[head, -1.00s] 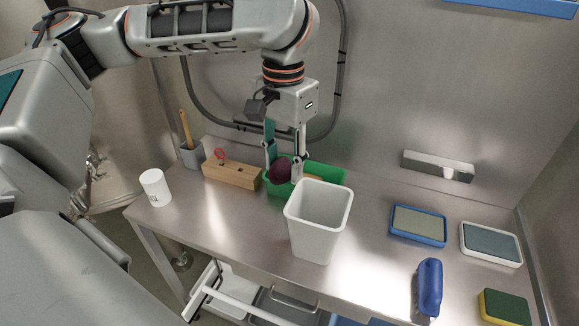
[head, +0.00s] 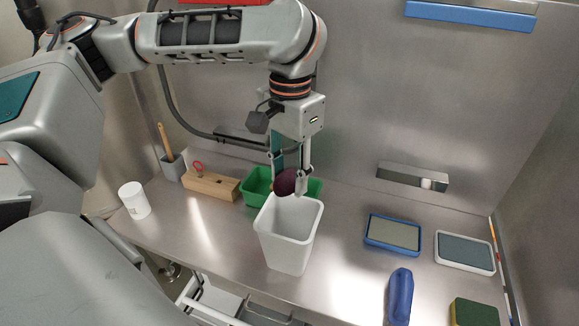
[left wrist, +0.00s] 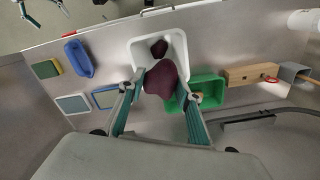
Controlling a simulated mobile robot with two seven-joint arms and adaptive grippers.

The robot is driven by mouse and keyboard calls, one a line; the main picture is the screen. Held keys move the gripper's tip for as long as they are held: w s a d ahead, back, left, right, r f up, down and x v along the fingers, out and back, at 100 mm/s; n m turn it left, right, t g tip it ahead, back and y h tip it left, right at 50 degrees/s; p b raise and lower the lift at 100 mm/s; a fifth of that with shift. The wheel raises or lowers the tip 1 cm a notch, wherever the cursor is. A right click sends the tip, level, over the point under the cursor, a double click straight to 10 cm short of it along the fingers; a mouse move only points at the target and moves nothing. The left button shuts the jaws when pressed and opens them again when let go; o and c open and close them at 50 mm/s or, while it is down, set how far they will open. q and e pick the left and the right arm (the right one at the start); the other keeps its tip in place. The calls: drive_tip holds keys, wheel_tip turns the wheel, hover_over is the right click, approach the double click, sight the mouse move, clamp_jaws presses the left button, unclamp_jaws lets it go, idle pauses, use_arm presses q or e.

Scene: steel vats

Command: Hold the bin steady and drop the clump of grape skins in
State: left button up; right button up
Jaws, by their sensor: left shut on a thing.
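The white bin (head: 287,243) stands upright on the steel bench. My left gripper (head: 287,184) points down and is shut on a dark purple clump of grape skins (head: 286,180). The clump is at the bin's back rim in the head view. In the left wrist view the held clump (left wrist: 160,80) overlaps the near part of the bin (left wrist: 181,48). A smaller dark purple piece (left wrist: 158,48) shows inside the bin there.
A wooden block (head: 211,185) and white cup (head: 134,200) are left.

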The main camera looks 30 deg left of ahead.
use_arm(q)
drive_tip(key=shift+f, duration=1.5)
use_arm(e)
drive_tip(key=shift+d, duration=0.35)
